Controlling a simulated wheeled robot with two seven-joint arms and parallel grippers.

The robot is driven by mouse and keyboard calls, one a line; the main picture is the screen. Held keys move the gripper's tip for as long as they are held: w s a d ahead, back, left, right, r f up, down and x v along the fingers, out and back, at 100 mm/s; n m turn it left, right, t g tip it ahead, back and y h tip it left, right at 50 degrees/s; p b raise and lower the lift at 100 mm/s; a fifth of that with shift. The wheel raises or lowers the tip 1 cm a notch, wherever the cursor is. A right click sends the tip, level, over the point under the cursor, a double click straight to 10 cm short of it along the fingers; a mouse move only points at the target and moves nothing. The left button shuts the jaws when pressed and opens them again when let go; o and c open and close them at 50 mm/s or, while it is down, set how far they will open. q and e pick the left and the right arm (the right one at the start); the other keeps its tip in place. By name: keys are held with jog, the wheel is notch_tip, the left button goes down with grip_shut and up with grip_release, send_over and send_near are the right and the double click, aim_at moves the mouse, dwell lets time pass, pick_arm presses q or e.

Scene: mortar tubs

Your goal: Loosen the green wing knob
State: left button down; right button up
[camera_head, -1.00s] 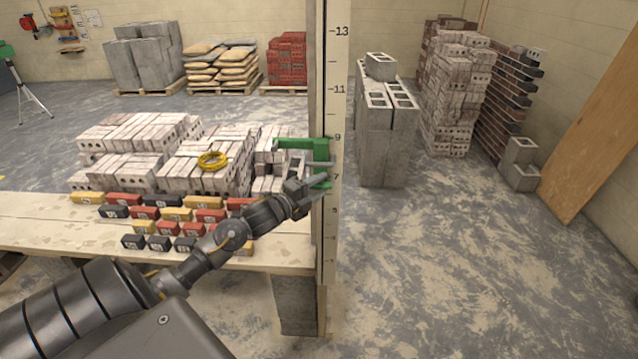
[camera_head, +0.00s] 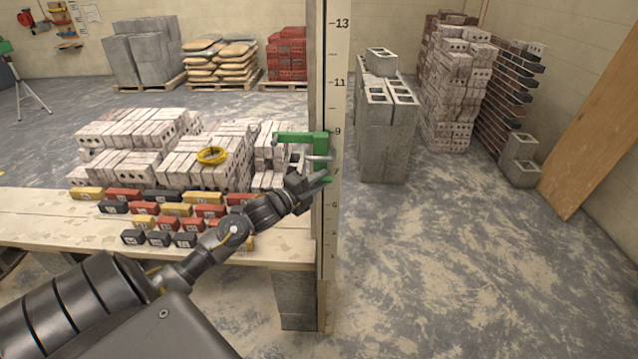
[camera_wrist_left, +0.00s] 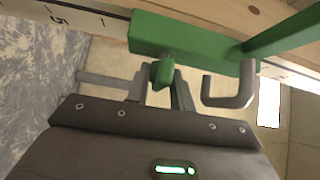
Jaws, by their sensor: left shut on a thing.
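A green bracket (camera_head: 303,138) sits on the tall numbered post (camera_head: 336,95), near its mark 9. In the left wrist view the bracket (camera_wrist_left: 185,40) has a small green wing knob (camera_wrist_left: 162,74) beneath it and a grey hook (camera_wrist_left: 232,92) beside it. My left gripper (camera_wrist_left: 160,82) is shut on the wing knob, with one finger on each side of it. In the head view my left gripper (camera_head: 312,180) is just below the bracket, at the post. There the knob is too small and covered to make out. My right gripper is not in view.
A plank bench (camera_head: 45,215) with several red, yellow and black blocks lies left of the post. Pale brick stacks and a yellow coil (camera_head: 211,156) are behind it. Concrete blocks (camera_head: 388,130) stand right of the post.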

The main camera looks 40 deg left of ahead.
pick_arm(q)
jog(key=n+t+y+b, duration=0.2)
jog(key=n+b, duration=0.2)
jog(key=n+t+y+b, duration=0.2)
jog(key=n+b, duration=0.2)
jog(key=b, duration=0.1)
jog(key=n+t+y+b, duration=0.2)
jog(key=n+b, duration=0.2)
jog(key=shift+d+f+n+t+y, duration=0.1)
jog(key=shift+f+n+t+y, duration=0.2)
jog(key=shift+f+t, duration=0.1)
jog(key=n+g+y+b, duration=0.1)
jog(key=n+y+b, duration=0.2)
jog(key=n+y, duration=0.4)
jog(key=shift+w+r+n+y+b, duration=0.1)
jog(key=shift+n+y+b, duration=0.25)
jog(key=shift+n, duration=0.35)
jog(key=shift+r+n+g+y+b, duration=0.1)
jog(key=shift+n+g+y+b, duration=0.8)
jog(key=shift+n+y, duration=1.45)
jog(key=shift+n+g, duration=0.5)
jog(key=shift+n, duration=0.15)
jog(key=c, duration=1.2)
grip_release()
jog(key=shift+c, duration=0.2)
